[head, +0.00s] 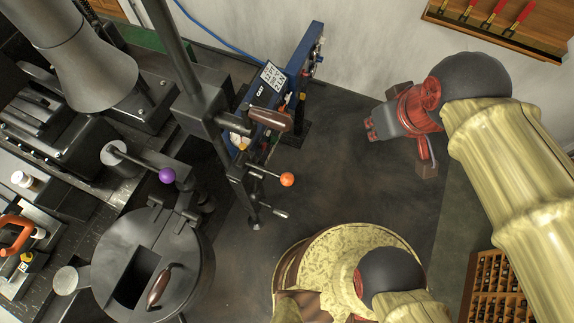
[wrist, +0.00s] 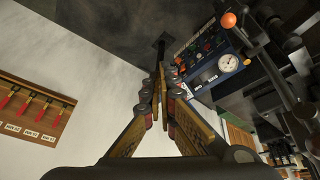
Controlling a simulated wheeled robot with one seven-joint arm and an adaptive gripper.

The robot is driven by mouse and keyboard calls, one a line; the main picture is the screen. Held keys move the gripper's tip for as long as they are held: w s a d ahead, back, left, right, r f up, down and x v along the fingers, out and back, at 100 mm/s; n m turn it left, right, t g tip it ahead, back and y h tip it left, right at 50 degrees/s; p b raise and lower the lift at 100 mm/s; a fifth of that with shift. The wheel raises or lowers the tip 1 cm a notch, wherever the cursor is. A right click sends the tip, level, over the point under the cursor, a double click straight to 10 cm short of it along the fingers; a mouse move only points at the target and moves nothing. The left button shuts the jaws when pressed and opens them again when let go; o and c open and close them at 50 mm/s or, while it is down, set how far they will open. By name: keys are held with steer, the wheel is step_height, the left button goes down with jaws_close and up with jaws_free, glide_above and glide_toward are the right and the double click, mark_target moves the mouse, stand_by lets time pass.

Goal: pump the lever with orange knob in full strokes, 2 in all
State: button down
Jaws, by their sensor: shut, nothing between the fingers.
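The lever's orange knob (head: 287,179) sits at the end of a short metal rod (head: 264,173), which sticks out to the right from the dark machine frame. The knob also shows at the top right of the wrist view (wrist: 228,19). My gripper (head: 371,130) is shut and empty, above and to the right of the knob in the head view, with a clear gap between them. In the wrist view its fingers (wrist: 161,72) come together left of the knob. Nothing touches the lever.
A purple knob (head: 167,175) on another lever is further left, above a round dark pot (head: 150,262). A brown handle (head: 271,119) and a blue panel (head: 303,59) are near the orange knob. A tool rack (head: 497,22) hangs on the wall. Floor between gripper and knob looks clear.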

steer(key=w+a+f+n+g+p, duration=0.1)
steer(key=w+a+f+n+g, duration=0.2)
steer(key=a+n, duration=0.45)
steer(key=n+g+h+p, duration=0.2)
steer(key=n+g, duration=0.3)
steer(key=n, duration=1.6)
glide_above(287, 175)
steer(key=w+a, duration=0.2)
steer(key=w, duration=0.2)
step_height(287, 175, down, 7)
steer(key=shift+d, duration=0.25)
steer(key=shift+w+f+m, duration=0.1)
steer(key=shift+f+m, duration=0.05)
steer(key=shift+m, duration=0.1)
steer(key=b+x, duration=0.1)
steer(key=x, duration=0.3)
steer(key=b+x, duration=0.1)
steer(key=x, duration=0.9)
steer(key=shift+w+a+b, duration=0.2)
steer(key=shift+w+b, duration=0.1)
steer(key=shift+b, duration=0.1)
steer(key=shift+a+f+t+y, duration=0.1)
steer(key=shift+f+t+y, duration=0.05)
steer(key=shift+t+y, duration=0.15)
